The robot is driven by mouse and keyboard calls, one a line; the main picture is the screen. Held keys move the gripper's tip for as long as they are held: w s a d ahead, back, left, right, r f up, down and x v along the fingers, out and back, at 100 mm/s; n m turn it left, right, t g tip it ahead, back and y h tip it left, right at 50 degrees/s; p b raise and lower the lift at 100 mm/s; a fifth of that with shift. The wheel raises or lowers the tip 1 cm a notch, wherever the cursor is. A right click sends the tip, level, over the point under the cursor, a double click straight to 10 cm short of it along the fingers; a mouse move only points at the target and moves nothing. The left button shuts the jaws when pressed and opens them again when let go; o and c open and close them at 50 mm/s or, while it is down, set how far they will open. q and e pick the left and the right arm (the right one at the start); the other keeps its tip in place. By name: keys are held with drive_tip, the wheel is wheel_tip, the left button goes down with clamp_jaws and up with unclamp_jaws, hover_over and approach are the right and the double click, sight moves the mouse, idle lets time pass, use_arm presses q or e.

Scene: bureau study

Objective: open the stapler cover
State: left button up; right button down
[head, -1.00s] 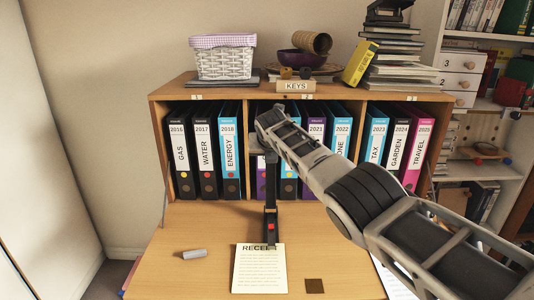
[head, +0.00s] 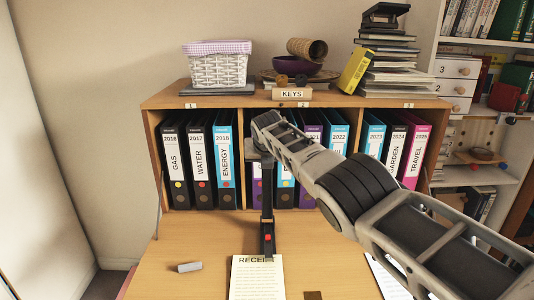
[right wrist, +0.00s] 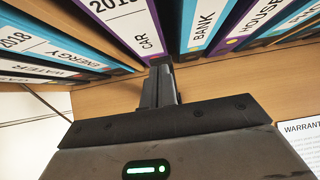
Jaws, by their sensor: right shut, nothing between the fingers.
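The black stapler (head: 267,240), with a red spot on it, stands on the desk just behind the receipt sheet. My right gripper (head: 267,203) reaches down over it from above, its narrow dark fingers shut and empty. Gripper and stapler overlap in the head view, so I cannot tell whether they touch or how far the cover is raised. In the right wrist view the shut fingers (right wrist: 160,75) point toward the desk in front of the binders. The stapler is not clearly visible there, largely hidden by the gripper. My left gripper is not in view.
A row of binders (head: 200,165) fills the shelf behind the gripper, close to it. The receipt (head: 256,280) lies in front of the stapler. The left desk is mostly clear.

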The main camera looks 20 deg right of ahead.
drive_tip(key=p+v, duration=0.2)
drive_tip(key=v, duration=1.4)
drive_tip(key=s+a+f+m+y, duration=0.1)
drive_tip(key=s+f+m, duration=0.3)
drive_tip(key=s+f, duration=0.2)
drive_tip(key=s+a+f+m+g, duration=0.1)
drive_tip(key=s+f+m, duration=0.4)
drive_tip(key=f, duration=0.5)
drive_tip(key=s+a+f+m+g+y, duration=0.1)
drive_tip(key=s+f+m, duration=0.4)
drive_tip(key=f, duration=0.3)
drive_tip(key=shift+s+a+y, duration=0.3)
drive_tip(key=shift+s, duration=0.55)
drive_tip(key=s+d+f+m+g, duration=0.1)
drive_tip(key=s+d+f+m, duration=0.1)
drive_tip(key=s+m, duration=0.8)
drive_tip(key=s+d+f+m+g, duration=0.1)
drive_tip(key=s+d+f+m, duration=0.15)
drive_tip(key=s+m, duration=0.75)
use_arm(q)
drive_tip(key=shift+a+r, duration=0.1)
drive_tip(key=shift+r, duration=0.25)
use_arm(e)
drive_tip(key=w+a+f+n+t+y, duration=0.2)
drive_tip(key=a+f+t, duration=0.3)
drive_tip(key=f, duration=0.3)
drive_tip(key=shift+f+n+t, duration=0.2)
drive_tip(key=shift+n+t, duration=0.6)
drive_tip(key=shift+n, duration=0.1)
